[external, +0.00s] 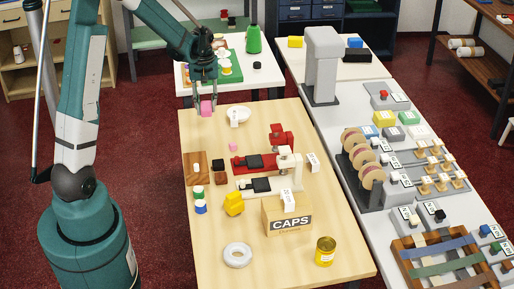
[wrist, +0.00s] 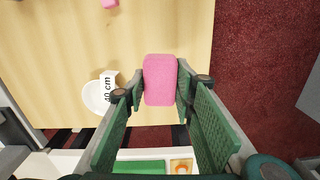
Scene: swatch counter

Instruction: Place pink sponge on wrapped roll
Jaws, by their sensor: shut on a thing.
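The pink sponge (external: 207,107) is between the fingers of my gripper (external: 206,98), held above the far left end of the wooden table. In the wrist view the sponge (wrist: 160,80) sits between the green fingertips of my gripper (wrist: 160,88), its face toward the camera. A pale ring-shaped roll (external: 238,255) lies flat at the near end of the table, well away from my gripper; it looks like the wrapped roll. It is outside the wrist view.
A small pink block (external: 233,147), red and white clamp-like devices, a CAPS box (external: 287,215) and a yellow can (external: 325,251) stand on the table (external: 205,255).

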